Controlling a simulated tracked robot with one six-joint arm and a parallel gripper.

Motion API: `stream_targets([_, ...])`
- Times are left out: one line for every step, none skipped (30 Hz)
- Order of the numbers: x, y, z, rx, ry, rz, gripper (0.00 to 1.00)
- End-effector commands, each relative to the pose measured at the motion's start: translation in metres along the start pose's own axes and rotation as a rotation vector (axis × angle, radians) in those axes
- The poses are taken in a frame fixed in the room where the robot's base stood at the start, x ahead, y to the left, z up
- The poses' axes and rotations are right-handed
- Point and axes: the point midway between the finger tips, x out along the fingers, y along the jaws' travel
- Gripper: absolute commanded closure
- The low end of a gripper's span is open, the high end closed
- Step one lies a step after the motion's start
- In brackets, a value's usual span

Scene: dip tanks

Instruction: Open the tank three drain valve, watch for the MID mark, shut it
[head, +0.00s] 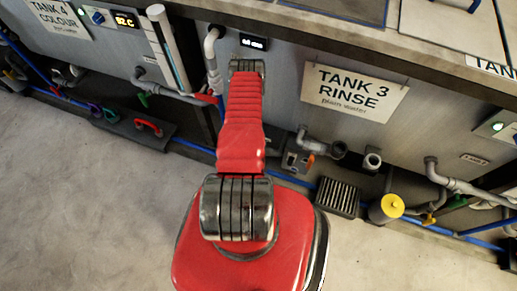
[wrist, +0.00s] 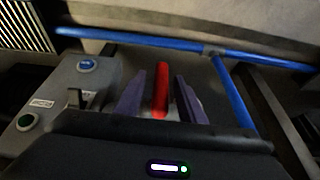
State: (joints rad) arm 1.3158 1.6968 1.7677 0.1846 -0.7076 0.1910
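The Tank 3 sign (head: 355,92) hangs on the grey tank front in the head view. Below it a grey drain pipe (head: 320,143) bends out near a small grey box (head: 297,158). My red arm covers the middle of the head view and hides my gripper there. In the wrist view my gripper (wrist: 160,95) has its two dark purple fingers on either side of an upright red bar (wrist: 161,90). A gap shows between the bar and the right finger; contact on the left is unclear. I cannot tell which valve the bar belongs to. No MID mark is readable.
A grey control box (wrist: 82,92) with a blue button (wrist: 86,65) and a green button (wrist: 25,122) stands left of my fingers. Blue pipes (wrist: 140,40) cross behind. A floor grate (head: 338,197) and a yellow-capped container (head: 387,208) stand right of my arm.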

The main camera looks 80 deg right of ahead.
Motion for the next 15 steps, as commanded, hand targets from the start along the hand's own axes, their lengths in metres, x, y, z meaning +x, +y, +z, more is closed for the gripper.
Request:
stream_targets([0.000, 0.000, 0.000, -0.001, 0.000, 0.000, 0.64])
stream_targets([0.000, 0.000, 0.000, -0.001, 0.000, 0.000, 0.64])
stream_targets([0.000, 0.000, 0.000, -0.001, -0.001, -0.001, 0.64])
stream_targets([-0.001, 0.000, 0.000, -0.002, -0.001, -0.001, 0.64])
stream_targets([-0.001, 0.000, 0.000, -0.002, -0.001, -0.001, 0.64])
stream_targets([-0.002, -0.001, 0.000, -0.002, -0.001, -0.001, 0.64])
stream_targets([-0.004, -0.001, 0.000, -0.002, -0.001, -0.001, 0.64])
stream_targets([-0.005, -0.001, 0.000, -0.002, -0.001, -0.001, 0.64])
stream_targets([-0.008, -0.001, 0.000, -0.002, -0.001, -0.001, 0.64])
stream_targets([-0.010, -0.001, -0.001, -0.002, 0.000, -0.001, 0.64])
stream_targets([-0.013, -0.001, 0.000, -0.003, 0.000, -0.001, 0.64])
stream_targets([-0.017, -0.001, 0.000, -0.003, -0.001, -0.001, 0.64])
stream_targets([-0.020, -0.001, 0.000, -0.003, 0.000, -0.001, 0.64])
stream_targets([-0.024, -0.001, 0.000, -0.003, -0.001, -0.001, 0.64])
stream_targets([-0.029, -0.001, 0.000, -0.003, -0.001, -0.001, 0.64])
